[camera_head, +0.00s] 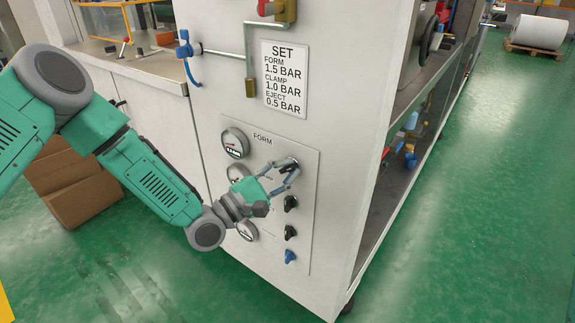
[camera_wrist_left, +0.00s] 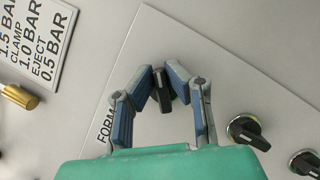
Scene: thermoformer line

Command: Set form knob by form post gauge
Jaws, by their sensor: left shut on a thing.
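The form knob (camera_wrist_left: 163,98) is black and sits at the top of the knob column on the panel (camera_head: 312,225). My left gripper (camera_head: 287,166) is shut on this knob, with a fingertip on each side, as the left wrist view also shows. The round form gauge (camera_head: 235,143) is at the panel's upper left, beside the word FORM; its reading is too small to tell. A second gauge (camera_head: 238,171) below it is partly hidden by my left gripper. A third gauge (camera_head: 247,231) shows lower down, partly behind my left wrist. My right gripper is not in view.
A sign (camera_head: 284,80) above the panel reads form 1.5, clamp 1.0, eject 0.5 bar. Black knobs (camera_head: 290,203) and a blue knob (camera_head: 290,256) sit below the form knob. A blue-handled valve (camera_head: 186,52) and pipe are at upper left.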

